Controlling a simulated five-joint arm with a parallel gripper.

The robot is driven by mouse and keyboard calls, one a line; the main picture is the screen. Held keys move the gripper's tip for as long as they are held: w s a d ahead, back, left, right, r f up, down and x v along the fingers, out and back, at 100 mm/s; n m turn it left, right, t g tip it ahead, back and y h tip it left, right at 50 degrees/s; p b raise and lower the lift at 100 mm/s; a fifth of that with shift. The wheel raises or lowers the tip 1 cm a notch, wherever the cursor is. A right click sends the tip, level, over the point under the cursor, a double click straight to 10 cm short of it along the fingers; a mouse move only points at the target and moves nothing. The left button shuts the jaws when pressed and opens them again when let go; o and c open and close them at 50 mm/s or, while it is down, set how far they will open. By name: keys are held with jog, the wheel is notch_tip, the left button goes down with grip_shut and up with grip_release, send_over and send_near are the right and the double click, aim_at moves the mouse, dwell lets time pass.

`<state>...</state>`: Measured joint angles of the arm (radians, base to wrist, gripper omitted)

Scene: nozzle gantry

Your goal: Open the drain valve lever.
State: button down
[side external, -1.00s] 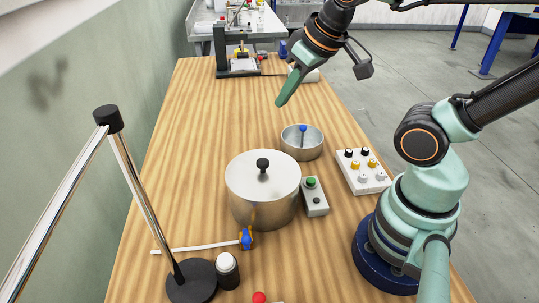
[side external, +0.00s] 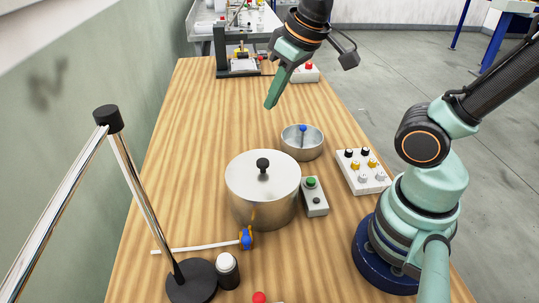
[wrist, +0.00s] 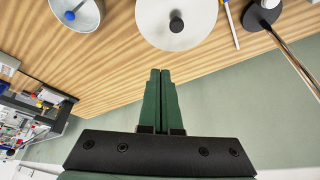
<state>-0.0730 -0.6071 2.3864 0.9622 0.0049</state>
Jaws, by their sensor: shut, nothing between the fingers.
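The drain valve lever (side external: 246,239) is a small blue handle on a brass-coloured fitting at the front foot of the lidded steel pot (side external: 262,205). A white pipe (side external: 198,247) runs left from the valve. My gripper (side external: 269,104) is shut and empty, high above the table beyond the pot, well away from the lever. In the wrist view my gripper (wrist: 160,72) shows two green fingers closed together. The pot's lid (wrist: 155,25) and the white pipe (wrist: 229,25) show at the top there; the lever is not clearly visible.
A steel bowl (side external: 313,144) with a blue-knobbed rod stands behind the pot. A green-button box (side external: 315,203) is right of the pot, and a knob panel (side external: 362,179) farther right. A lamp (side external: 190,278) and a white-topped black cylinder (side external: 227,271) stand near the valve.

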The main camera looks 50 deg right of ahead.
aim_at(246, 237)
jog(key=w+a+f+n+g+h, duration=0.1)
jog(key=a+f+n+g, duration=0.2)
jog(key=a, duration=0.8)
jog(key=w+a+f+n+g+h, duration=0.1)
jog(key=a+f+n+g, duration=0.2)
jog(key=a, duration=0.7)
jog(key=shift+w+a+f+g, duration=0.4)
jog(key=shift+f+g, duration=0.3)
jog(key=shift+f, duration=0.45)
jog(key=shift+d, duration=0.1)
jog(key=shift+s+d+f, duration=0.65)
jog(key=shift+s+f, duration=0.3)
jog(key=shift+f, duration=0.75)
jog(key=shift+s+d+f, duration=0.6)
jog(key=shift+s+f, duration=0.35)
jog(key=shift+f, duration=0.8)
jog(key=shift+s+d+f, duration=0.65)
jog(key=shift+s+f, duration=0.3)
jog(key=shift+f, duration=0.75)
